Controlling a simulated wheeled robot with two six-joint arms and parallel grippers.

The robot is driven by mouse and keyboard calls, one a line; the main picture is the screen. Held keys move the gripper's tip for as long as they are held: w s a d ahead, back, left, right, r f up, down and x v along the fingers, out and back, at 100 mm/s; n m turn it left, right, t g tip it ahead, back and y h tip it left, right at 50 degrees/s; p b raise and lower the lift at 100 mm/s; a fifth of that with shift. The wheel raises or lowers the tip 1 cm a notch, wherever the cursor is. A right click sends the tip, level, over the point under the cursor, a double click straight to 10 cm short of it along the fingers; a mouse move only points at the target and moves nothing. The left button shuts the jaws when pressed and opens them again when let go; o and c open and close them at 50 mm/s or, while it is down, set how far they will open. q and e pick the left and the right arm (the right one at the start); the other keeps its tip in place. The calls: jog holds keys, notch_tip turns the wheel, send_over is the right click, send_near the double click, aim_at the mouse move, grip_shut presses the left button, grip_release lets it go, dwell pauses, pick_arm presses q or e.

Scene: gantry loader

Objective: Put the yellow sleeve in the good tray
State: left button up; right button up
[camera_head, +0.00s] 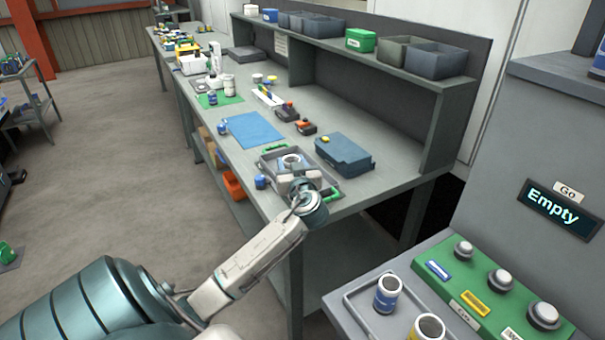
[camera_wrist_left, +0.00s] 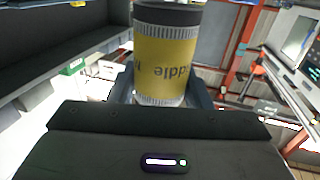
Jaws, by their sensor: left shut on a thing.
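My left gripper (camera_head: 300,182) reaches over the near end of the bench, above a grey tray with green handles (camera_head: 333,194). In the left wrist view the gripper (camera_wrist_left: 162,98) is shut on a yellow-banded sleeve (camera_wrist_left: 165,55) with dark lettering, a dark end and a ribbed pale end. In the head view a pale round rim (camera_head: 292,161) shows just beyond the gripper, over the tray; I cannot tell if it is the held sleeve. Whether the sleeve touches the tray is hidden. No readable label confirms it as the good tray. My right gripper is not in view.
A blue-grey box (camera_head: 344,155) stands right of the tray, a blue mat (camera_head: 256,129) behind it, and a small blue item (camera_head: 260,182) at its left. A blue-banded can (camera_head: 388,294) and a yellow-banded can (camera_head: 427,327) stand by the button panel. The display (camera_head: 556,209) reads "Empty".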

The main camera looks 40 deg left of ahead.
pick_arm(q)
jog(key=d+f, duration=0.1)
jog(key=w+f+p, duration=0.1)
jog(key=d+f, duration=0.1)
jog(key=shift+w+d+f+p, duration=0.3)
jog(key=shift+w+f+p, duration=0.05)
jog(key=o, duration=1.2)
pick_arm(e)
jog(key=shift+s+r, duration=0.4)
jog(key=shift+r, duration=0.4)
pick_arm(q)
jog(key=shift+o, duration=0.2)
jog(key=shift+f, duration=0.1)
